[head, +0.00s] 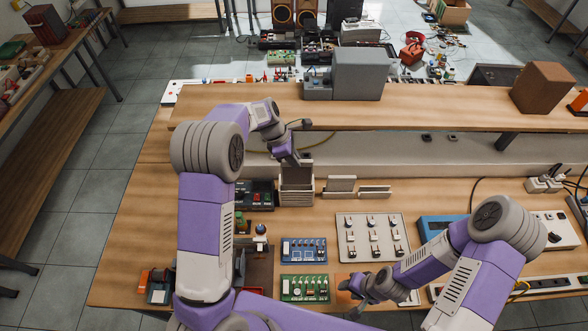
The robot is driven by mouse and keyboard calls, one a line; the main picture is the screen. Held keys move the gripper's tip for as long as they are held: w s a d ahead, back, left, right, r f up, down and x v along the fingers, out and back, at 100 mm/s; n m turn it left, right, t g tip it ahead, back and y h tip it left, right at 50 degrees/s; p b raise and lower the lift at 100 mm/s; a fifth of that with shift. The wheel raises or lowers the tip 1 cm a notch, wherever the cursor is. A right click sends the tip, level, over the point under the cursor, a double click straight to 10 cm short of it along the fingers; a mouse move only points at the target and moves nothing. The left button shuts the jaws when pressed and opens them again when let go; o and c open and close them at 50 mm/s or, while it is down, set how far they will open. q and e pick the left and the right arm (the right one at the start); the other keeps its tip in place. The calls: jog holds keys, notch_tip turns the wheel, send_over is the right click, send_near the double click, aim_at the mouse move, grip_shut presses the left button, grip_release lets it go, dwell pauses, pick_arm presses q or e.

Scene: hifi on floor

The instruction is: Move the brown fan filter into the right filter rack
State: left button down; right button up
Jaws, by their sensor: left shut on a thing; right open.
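My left gripper (290,160) is shut at the back of the bench, just below the shelf edge. To the right stand a low pale upright holder (341,184) and a lower one (375,192); which is the right filter rack is unclear. My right gripper (358,287) is open and empty over the front of the bench.
A wooden shelf (440,108) overhangs the back, carrying a grey machine (357,75) and a brown box (541,87). A switch panel (372,237), blue board (304,251) and green board (304,288) lie on the bench. Bare wood lies right of the low holders.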

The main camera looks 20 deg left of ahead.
pick_arm(q)
notch_tip(320, 180, up, 5)
jog(key=shift+f, duration=0.1)
pick_arm(e)
jog(key=shift+r, duration=0.1)
pick_arm(q)
notch_tip(320, 180, up, 7)
jog(key=p, duration=0.5)
pick_arm(e)
notch_tip(320, 180, up, 5)
jog(key=shift+f, duration=0.1)
